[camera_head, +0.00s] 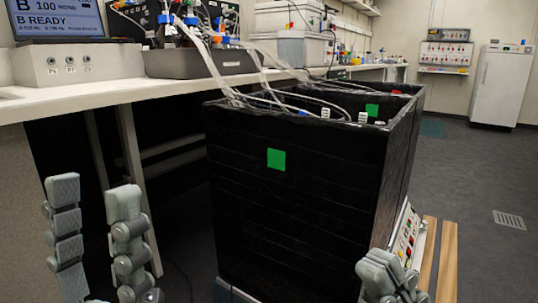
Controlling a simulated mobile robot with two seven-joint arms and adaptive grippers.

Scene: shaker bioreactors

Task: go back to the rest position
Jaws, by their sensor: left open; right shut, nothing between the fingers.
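My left gripper (93,196) is in the lower left of the head view. Its two grey segmented fingers point up and stand well apart, with nothing between them. It is in front of the bench's underside and left of the black box. My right gripper (385,268) is at the bottom edge, right of the middle. Its fingers are together and hold nothing. It is in front of the box's lower right corner. Both arms are mostly out of the picture.
A large black open-topped box (290,215) with a green square (276,159) and tubes fills the middle. A white bench (110,97) with a screen (58,18) is at the left. A control panel (405,237) sits beside the box.

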